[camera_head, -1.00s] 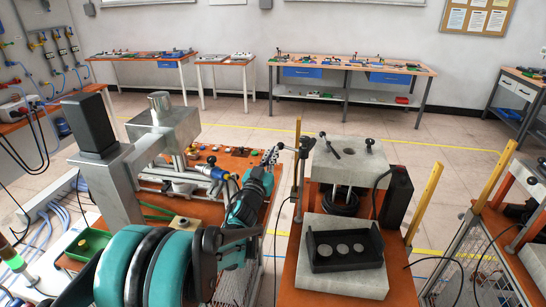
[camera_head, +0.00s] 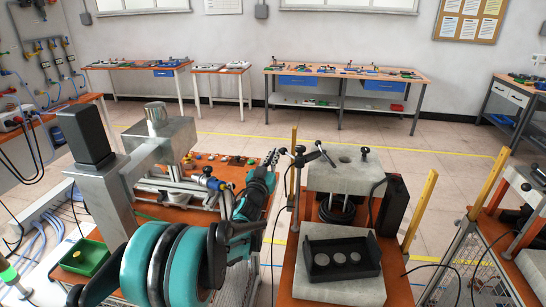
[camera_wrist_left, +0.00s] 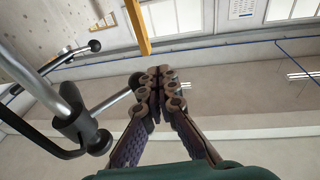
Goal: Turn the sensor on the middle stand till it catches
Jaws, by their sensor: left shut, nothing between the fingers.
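My left gripper (camera_head: 271,160) points up and away, its grey fingers closed together with nothing between them. It is just left of the middle stand's top, where a dark sensor arm and clamp (camera_head: 300,158) carry black-knobbed levers. In the left wrist view the closed fingers (camera_wrist_left: 160,82) are at centre. The metal clamp and sensor arm (camera_wrist_left: 78,125) stand to their left, with one black knob (camera_wrist_left: 137,80) close beside the fingertips. I cannot tell whether they touch. Which rod is the sensor itself is hard to tell. My right gripper is out of view.
Right of the stand is a press-like block (camera_head: 345,172) with a black tray (camera_head: 312,245) of round discs in front. Yellow posts (camera_head: 420,208) rise beside it. A grey machine (camera_head: 165,140) and a green bin (camera_head: 85,258) are on the left. The floor behind is clear.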

